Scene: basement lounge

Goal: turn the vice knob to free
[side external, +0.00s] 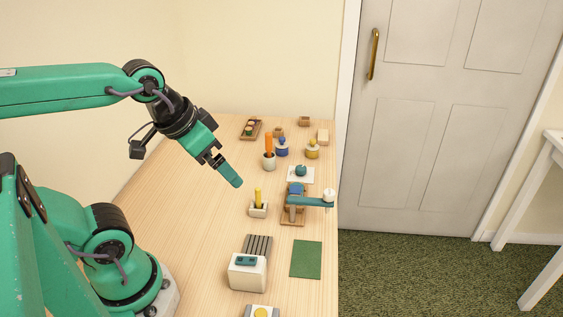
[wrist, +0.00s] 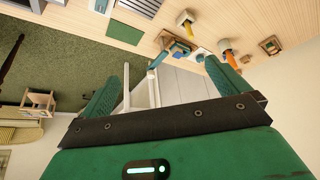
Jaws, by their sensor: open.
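A small fixture that may be the vice (side external: 291,218) stands on the table right of centre, with a wooden base, a blue block and a teal arm reaching right to a pale round knob (side external: 329,195). Behind it, a teal round knob (side external: 300,171) sits on a white plate (side external: 293,179). I cannot tell which one is the vice knob, nor read any marking. My gripper (side external: 233,179) is open and empty, above the table and left of the fixture, touching nothing. In the wrist view my gripper's fingers (wrist: 164,88) are spread wide, and the fixture (wrist: 178,47) shows beyond them, near the top.
A holder with a yellow stick (side external: 258,208) and a cup with an orange stick (side external: 268,159) stand nearby. Blue and yellow pots, a tray (side external: 251,129) and small blocks are at the back. A white box (side external: 247,272) and green mat (side external: 306,260) lie in front. Left table is clear.

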